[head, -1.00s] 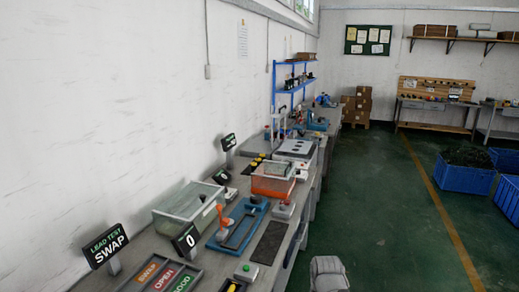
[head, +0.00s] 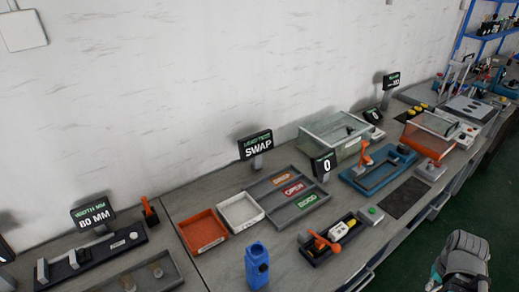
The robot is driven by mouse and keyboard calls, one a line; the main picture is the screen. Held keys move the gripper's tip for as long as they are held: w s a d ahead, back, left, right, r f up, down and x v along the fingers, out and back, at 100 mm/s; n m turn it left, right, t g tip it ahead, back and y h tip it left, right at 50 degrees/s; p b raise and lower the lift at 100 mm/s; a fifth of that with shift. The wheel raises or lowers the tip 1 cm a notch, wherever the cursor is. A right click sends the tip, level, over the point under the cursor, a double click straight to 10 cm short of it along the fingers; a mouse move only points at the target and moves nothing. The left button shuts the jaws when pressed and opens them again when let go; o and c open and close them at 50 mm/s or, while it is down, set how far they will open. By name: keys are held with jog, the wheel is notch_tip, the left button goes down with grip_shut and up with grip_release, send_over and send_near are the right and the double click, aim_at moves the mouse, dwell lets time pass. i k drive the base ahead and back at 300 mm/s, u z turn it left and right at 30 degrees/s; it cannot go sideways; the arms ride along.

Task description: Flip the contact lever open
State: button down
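Two orange levers could be the contact lever, and I cannot tell which one is. One orange lever (head: 323,242) lies low and slanting at the left end of a small black fixture (head: 318,259), beside a white and yellow plug-like part (head: 341,231). The other orange lever (head: 365,154) stands upright on a blue fixture (head: 381,186) farther right. Only a grey rounded part of my arm shows, at the lower right, apart from both fixtures. My gripper's fingers are not in view.
A SWAP sign (head: 256,146) and a 0 display (head: 325,165) stand behind a grey OPEN/GOOD tray (head: 313,212). Green floor (head: 500,215) lies right.

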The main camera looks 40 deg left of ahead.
aim_at(320, 243)
jog(key=z, duration=0.3)
jog(key=k, duration=0.95)
jog(key=u, duration=0.3)
